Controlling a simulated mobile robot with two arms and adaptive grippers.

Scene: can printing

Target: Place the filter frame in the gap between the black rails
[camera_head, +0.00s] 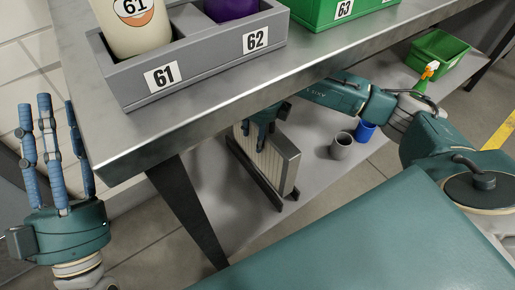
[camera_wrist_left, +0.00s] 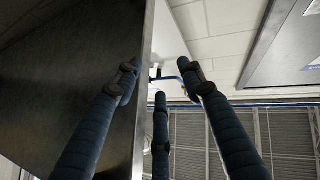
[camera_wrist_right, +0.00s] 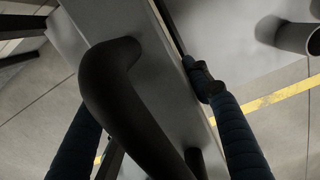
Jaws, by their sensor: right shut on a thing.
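The filter frame (camera_head: 284,163) is a grey box with a pleated cream face, standing upright on the lower shelf under the table, at or between the black rails (camera_head: 254,176). How fully it sits between them cannot be told. My right gripper (camera_head: 262,138) reaches under the tabletop and is shut on the frame's upper part. In the right wrist view the grey frame (camera_wrist_right: 165,75) and its curved black handle (camera_wrist_right: 110,85) lie between the fingers. My left gripper (camera_head: 50,135) is open and empty, fingers up, left of the table; its spread fingers show in the left wrist view (camera_wrist_left: 160,95).
The metal tabletop (camera_head: 200,122) overhangs the shelf (camera_head: 322,180). A grey bin (camera_head: 190,65) labelled 61 and 62 and a green bin (camera_head: 325,12) stand on top. A grey cup (camera_head: 342,146), a blue cup (camera_head: 366,131) and a green crate (camera_head: 438,50) are right of the frame.

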